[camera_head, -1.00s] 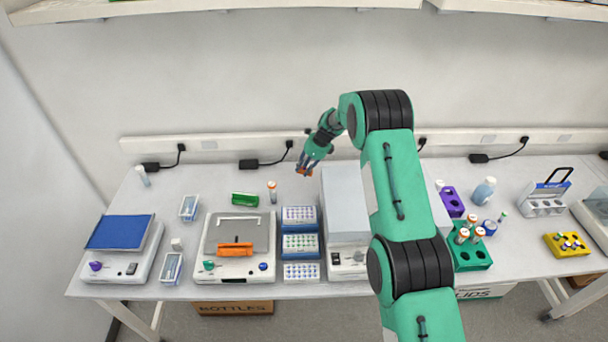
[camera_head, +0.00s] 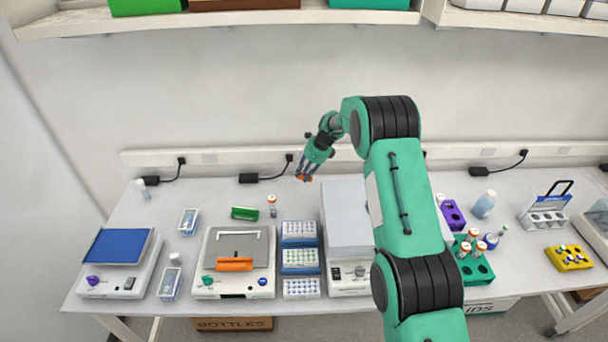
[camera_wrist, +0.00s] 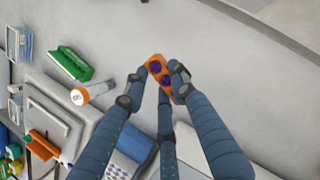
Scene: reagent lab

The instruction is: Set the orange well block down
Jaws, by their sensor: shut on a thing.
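The orange well block (camera_wrist: 157,68) with dark purple wells is held between the fingertips of my gripper (camera_wrist: 158,86) in the wrist view. In the head view only a small bit of the orange block (camera_head: 304,178) shows under my gripper (camera_head: 308,172). My gripper is shut on it, above the back of the white bench (camera_head: 380,175), near the wall. I cannot tell the exact gap between block and bench. The fingers hide part of the block.
An orange-capped vial (camera_head: 272,206) and a green rack (camera_head: 245,213) stand left of my gripper. Stacked blue-white tube boxes (camera_head: 300,257) and a grey-topped instrument (camera_head: 346,215) are in front. A black plug (camera_head: 248,178) lies behind left. Bench between plug and instrument looks clear.

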